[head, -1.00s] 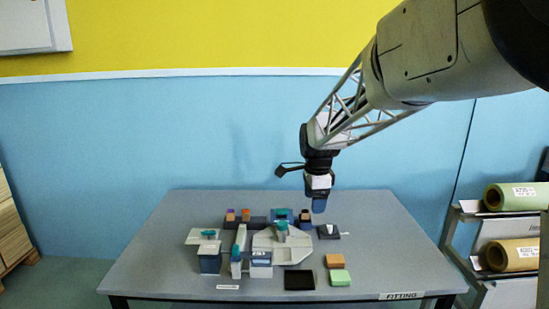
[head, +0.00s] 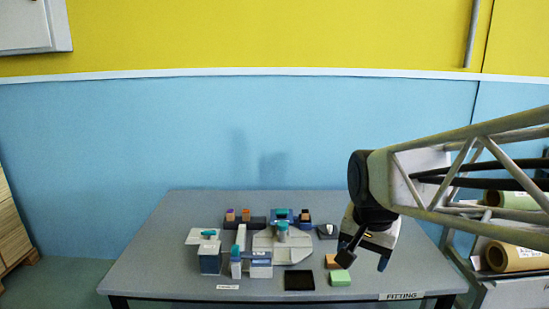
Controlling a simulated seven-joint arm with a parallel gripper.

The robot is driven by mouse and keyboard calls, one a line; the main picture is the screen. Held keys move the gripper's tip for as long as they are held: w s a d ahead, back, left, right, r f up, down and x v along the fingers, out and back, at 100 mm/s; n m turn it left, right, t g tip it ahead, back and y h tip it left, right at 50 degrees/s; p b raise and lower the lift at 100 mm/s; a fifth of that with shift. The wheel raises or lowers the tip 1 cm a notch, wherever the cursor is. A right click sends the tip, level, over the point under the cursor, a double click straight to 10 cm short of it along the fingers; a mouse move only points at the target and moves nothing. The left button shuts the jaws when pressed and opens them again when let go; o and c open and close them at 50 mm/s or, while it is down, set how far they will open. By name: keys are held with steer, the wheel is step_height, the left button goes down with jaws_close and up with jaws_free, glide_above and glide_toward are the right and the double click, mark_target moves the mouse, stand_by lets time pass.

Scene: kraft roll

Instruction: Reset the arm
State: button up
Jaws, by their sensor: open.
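My gripper (head: 365,262) is in the head view at the right part of the table, in front of and above its right side. It is open, and I see nothing held in it. My arm reaches in from the right edge of the picture. The grey table (head: 150,270) carries a light grey fixture (head: 290,250) with a teal knob (head: 282,226). An orange block (head: 332,262) and a green block (head: 340,278) lie just left of the gripper. A black square pad (head: 299,280) lies left of the green block.
A grey box with a teal-topped lid (head: 210,260) stands at the table's left. Dark holders with small coloured blocks (head: 246,216) stand at the back. Rolls on a rack (head: 513,256) are at the far right, partly behind my arm. The table's left side is clear.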

steer(key=s+f+n, duration=0.2)
steer(key=s, duration=0.4)
steer(key=s+d+f+n, duration=0.1)
steer(key=s+f+n, duration=0.1)
steer(key=s, duration=0.5)
steer(key=shift+d+n, duration=0.25)
steer(key=shift+n, duration=0.55)
